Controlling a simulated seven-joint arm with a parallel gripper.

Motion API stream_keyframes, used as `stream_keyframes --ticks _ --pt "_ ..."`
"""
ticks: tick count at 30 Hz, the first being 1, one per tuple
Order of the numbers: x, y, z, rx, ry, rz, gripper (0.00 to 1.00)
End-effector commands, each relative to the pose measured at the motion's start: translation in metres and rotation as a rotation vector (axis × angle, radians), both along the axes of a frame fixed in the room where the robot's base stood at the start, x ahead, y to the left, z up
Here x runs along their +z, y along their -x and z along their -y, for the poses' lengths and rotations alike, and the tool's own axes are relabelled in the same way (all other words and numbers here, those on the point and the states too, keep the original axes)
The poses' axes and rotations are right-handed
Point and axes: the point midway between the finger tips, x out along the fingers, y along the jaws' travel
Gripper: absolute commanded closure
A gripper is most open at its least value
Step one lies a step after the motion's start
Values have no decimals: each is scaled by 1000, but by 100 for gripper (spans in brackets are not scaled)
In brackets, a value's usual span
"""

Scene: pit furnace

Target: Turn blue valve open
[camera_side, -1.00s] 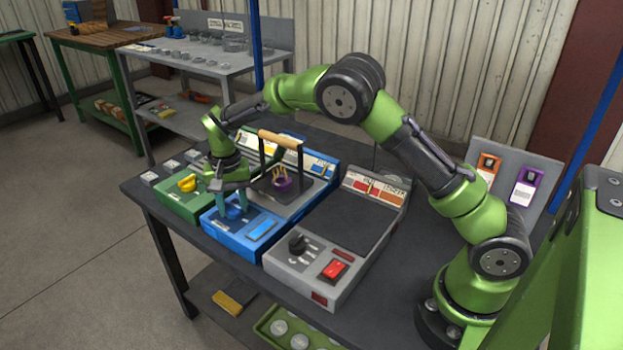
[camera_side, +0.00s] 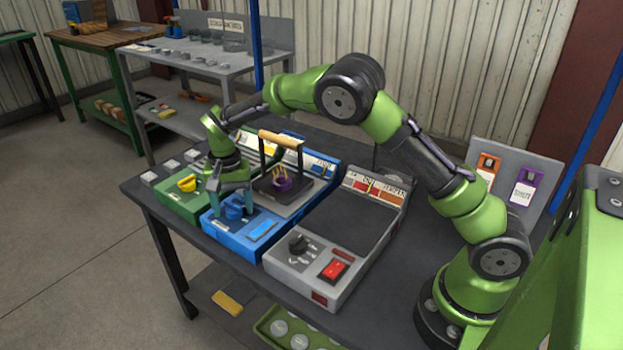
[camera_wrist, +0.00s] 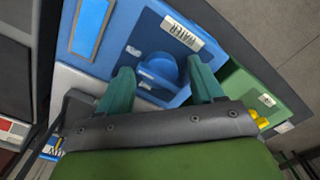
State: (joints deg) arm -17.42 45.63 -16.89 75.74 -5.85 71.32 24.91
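The blue valve (camera_side: 234,208) is a round blue knob on the blue panel marked WATER (camera_wrist: 184,32), in the front middle of the bench. In the wrist view the blue valve (camera_wrist: 164,70) shows between my two teal fingers, lying close to them with a gap on each side. My gripper (camera_side: 232,205) is open and points down over the valve, one finger on either side. In the wrist view my gripper (camera_wrist: 163,80) hides the near part of the panel. I cannot tell the valve's exact turn angle.
A green panel with a yellow valve (camera_side: 187,183) stands to the left. A grey control box with a black knob (camera_side: 298,244) and red switch (camera_side: 334,270) stands to the right.

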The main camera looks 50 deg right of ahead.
Motion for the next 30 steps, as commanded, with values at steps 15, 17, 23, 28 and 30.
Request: stream_keyframes --ticks 15,17,23,28,30 --pt "49 -1 0 3 0 6 33" --pt "64 -1 0 3 1 6 33" --pt "114 -1 0 2 -1 6 33" --pt "146 -1 0 1 0 3 33" --pt "155 -1 0 2 1 3 33"
